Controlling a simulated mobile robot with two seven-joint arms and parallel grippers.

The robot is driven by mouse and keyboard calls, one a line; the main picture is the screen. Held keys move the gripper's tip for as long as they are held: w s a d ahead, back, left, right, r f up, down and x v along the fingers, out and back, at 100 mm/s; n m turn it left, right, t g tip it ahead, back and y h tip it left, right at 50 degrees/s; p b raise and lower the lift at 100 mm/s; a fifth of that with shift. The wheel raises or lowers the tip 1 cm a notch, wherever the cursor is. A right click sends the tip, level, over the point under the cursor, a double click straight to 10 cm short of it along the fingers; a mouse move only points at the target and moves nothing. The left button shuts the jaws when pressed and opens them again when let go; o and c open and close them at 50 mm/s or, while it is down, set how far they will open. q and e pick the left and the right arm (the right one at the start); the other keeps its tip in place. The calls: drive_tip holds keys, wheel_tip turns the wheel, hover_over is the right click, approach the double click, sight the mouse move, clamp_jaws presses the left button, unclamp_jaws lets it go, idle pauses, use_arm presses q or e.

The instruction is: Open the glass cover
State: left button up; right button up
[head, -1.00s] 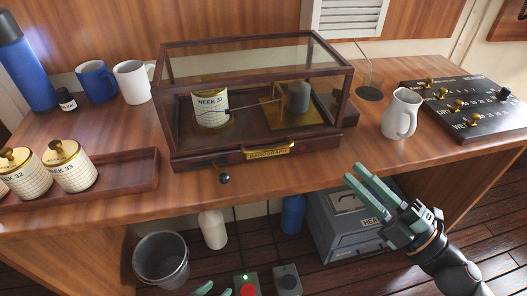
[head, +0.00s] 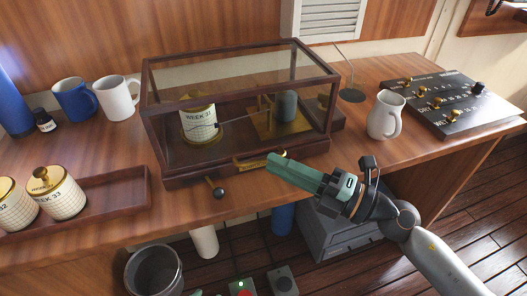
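The glass cover (head: 240,72), with a dark wooden frame, sits closed over the barograph on its wooden base (head: 190,181). Through the glass I see the WEEK 31 drum (head: 199,122) and a pen arm reaching it. A brass plate (head: 250,161) is on the front of the base, partly hidden by my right gripper. My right gripper (head: 272,164) points left, its fingertips in front of the plate; contact is unclear. Its fingers overlap in this view, so their gap is hidden. Only a sliver of my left gripper (head: 196,293) shows at the bottom edge.
A tray (head: 110,187) with WEEK drums is at left, with two mugs (head: 75,99) (head: 118,97) behind. A white jug (head: 385,116) and a switch panel (head: 455,103) are at right. A bin (head: 155,272) stands below.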

sight(264, 160)
drive_tip(key=shift+x, duration=1.85)
clamp_jaws()
